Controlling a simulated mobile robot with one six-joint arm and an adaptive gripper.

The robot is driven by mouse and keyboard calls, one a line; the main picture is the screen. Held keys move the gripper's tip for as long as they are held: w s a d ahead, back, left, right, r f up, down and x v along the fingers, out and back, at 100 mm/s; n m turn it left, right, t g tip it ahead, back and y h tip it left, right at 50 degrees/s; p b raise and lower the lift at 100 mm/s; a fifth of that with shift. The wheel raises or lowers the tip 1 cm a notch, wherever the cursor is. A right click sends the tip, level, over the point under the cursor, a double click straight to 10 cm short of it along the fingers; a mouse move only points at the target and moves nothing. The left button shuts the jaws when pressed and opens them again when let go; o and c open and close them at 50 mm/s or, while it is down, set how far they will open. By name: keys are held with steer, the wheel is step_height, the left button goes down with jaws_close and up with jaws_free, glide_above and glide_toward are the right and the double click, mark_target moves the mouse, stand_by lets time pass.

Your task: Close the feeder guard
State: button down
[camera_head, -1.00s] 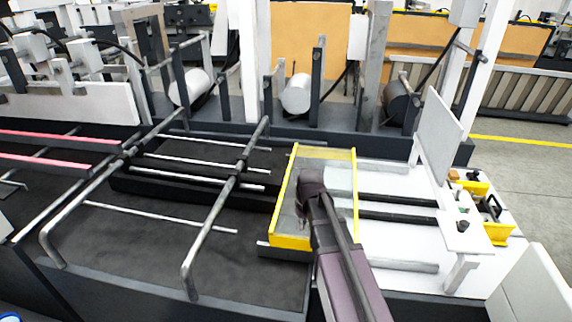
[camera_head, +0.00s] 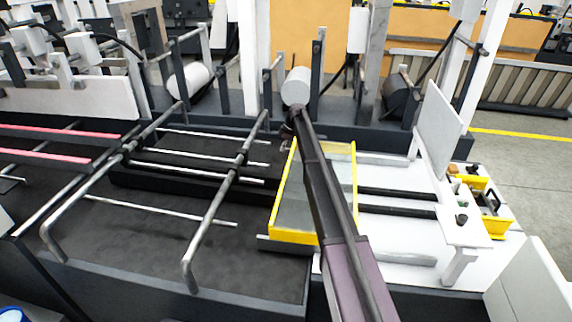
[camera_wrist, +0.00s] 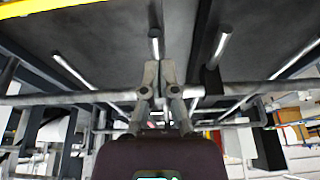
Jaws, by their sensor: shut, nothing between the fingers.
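The feeder guard (camera_head: 295,236) is a clear panel in a yellow frame, lying nearly flat over the feeder in the head view. My arm crosses over it and hides part of its middle. My gripper (camera_head: 287,143) is beyond the guard's far left corner, near the end of a grey bar. In the wrist view my gripper (camera_wrist: 158,72) has its fingers together with nothing between them. A yellow edge, seemingly of the guard (camera_wrist: 45,7), shows at the top left of that view. I cannot tell whether the gripper touches the guard or the bar.
Grey bent bars (camera_head: 213,212) stand over the dark bed left of the guard. A white roller (camera_head: 296,87) is behind the gripper. A white upright plate (camera_head: 438,132) and a yellow control box (camera_head: 492,208) are at the right. Grey floor is open at far right.

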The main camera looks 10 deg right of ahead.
steer(key=shift+w, duration=0.65)
steer(key=shift+f, duration=0.15)
steer(key=b+x, duration=0.9)
steer(key=shift+a+f, duration=0.15)
steer(key=shift+f, duration=0.2)
steer(key=shift+s+d, duration=0.3)
steer(key=shift+d, duration=0.6)
steer(key=shift+s+d, duration=0.3)
steer(key=shift+d, duration=0.65)
